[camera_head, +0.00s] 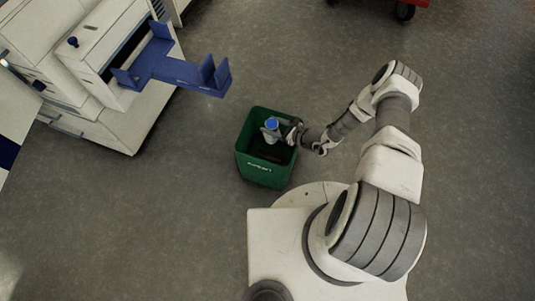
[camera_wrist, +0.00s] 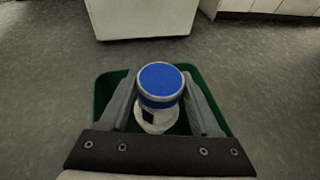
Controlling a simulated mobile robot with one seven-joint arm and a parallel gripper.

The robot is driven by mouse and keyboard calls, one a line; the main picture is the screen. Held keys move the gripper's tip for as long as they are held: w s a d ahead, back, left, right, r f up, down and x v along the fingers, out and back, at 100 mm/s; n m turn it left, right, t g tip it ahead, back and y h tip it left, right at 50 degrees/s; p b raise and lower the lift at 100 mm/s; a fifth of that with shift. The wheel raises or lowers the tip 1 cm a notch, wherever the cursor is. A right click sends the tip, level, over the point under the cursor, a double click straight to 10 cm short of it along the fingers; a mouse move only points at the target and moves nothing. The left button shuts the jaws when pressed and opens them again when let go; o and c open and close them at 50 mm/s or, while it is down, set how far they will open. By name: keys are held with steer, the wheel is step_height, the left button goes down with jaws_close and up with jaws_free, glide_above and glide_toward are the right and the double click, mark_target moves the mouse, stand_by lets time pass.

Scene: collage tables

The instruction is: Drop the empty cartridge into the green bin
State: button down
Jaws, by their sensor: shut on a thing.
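The cartridge (camera_head: 271,125) is a pale cylinder with a blue cap. My gripper (camera_head: 284,131) is shut on it and holds it upright over the green bin (camera_head: 262,173). In the wrist view, the blue cap (camera_wrist: 160,82) shows between the two fingers of my gripper (camera_wrist: 161,108), with the bin's green rim (camera_wrist: 104,92) around and below. The cartridge is over the bin's opening; how far its lower end is above or inside the rim is hard to tell. The visible inside of the bin is dark.
A white cabinet machine (camera_head: 100,85) with a blue bracket (camera_head: 178,68) sticking out stands at the upper left. A red object (camera_head: 407,3) on a wheel is at the top edge. The grey floor (camera_head: 300,60) around the bin is mostly clear.

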step_height(320, 180, down, 4)
steer(key=b, duration=0.2)
steer(key=shift+f+b, duration=0.1)
steer(key=shift+b, duration=0.3)
jaws_free()
steer(key=shift+s, duration=0.1)
steer(key=p+v, duration=0.4)
steer(key=v, duration=1.3)
steer(key=shift+d+r, duration=0.15)
steer(key=shift+r, duration=0.05)
